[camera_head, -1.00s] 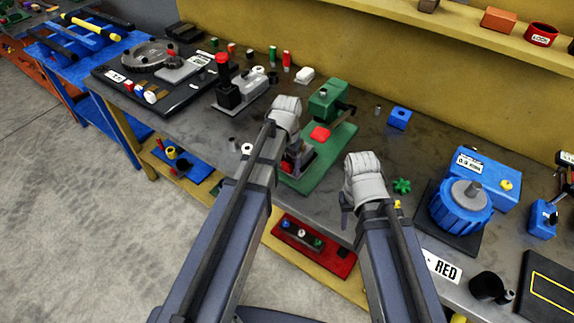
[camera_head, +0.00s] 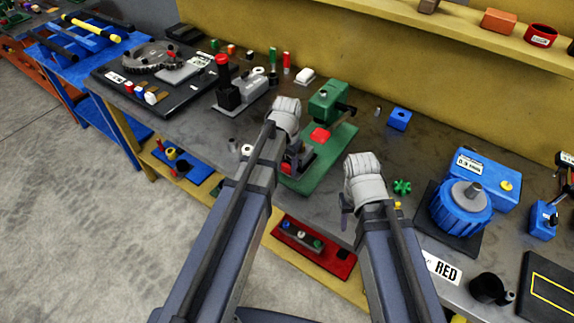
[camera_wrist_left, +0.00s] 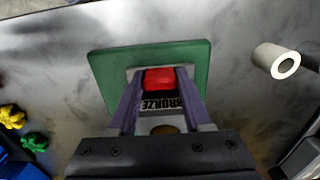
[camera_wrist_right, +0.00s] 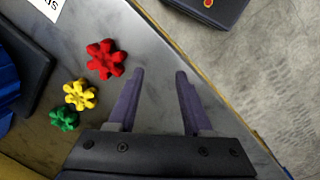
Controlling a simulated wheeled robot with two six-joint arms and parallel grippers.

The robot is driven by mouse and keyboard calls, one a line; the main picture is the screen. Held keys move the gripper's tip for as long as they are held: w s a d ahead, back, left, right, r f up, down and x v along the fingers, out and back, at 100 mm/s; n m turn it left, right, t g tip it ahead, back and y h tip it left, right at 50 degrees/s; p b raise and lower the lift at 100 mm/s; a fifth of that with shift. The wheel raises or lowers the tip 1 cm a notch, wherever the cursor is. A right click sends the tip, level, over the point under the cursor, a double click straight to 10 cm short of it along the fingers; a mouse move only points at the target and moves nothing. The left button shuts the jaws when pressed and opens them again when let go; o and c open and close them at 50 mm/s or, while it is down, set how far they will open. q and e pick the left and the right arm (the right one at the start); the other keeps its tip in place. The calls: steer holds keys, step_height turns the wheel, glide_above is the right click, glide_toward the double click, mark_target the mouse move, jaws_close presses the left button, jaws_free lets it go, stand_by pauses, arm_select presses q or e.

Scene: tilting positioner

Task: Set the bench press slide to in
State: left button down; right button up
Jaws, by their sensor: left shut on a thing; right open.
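The bench press has a green body (camera_head: 325,104) on a green base plate (camera_head: 331,155), with a red part at its front. In the left wrist view its green plate (camera_wrist_left: 105,75) lies under my left gripper (camera_wrist_left: 158,80). The left gripper is shut around a red block (camera_wrist_left: 158,80) on the slide, with a BRONZE label (camera_wrist_left: 160,104) just behind it. The arm hides part of the slide in the head view, and I cannot tell its exact position along its travel. My right gripper (camera_wrist_right: 160,73) is open and empty, above the front part of the bench.
A red star knob (camera_wrist_right: 105,59), a yellow one (camera_wrist_right: 79,95) and a green one (camera_wrist_right: 64,119) lie beside the right gripper. A blue machine (camera_head: 461,208) stands at the right.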

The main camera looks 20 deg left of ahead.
stand_by(0.6)
arm_select(q)
steer(key=w+d, duration=0.1)
steer(key=w, duration=0.2)
steer(key=w+d, duration=0.1)
steer(key=w, duration=0.1)
steer(key=w+d, duration=0.1)
steer(key=w, duration=0.2)
steer(key=shift+w, duration=0.35)
steer(key=shift+s, duration=0.15)
steer(key=shift+c, duration=1.6)
jaws_free()
step_height(320, 180, up, 8)
steer(key=p, duration=0.7)
steer(key=shift+p, duration=0.4)
arm_select(e)
step_height(320, 180, up, 8)
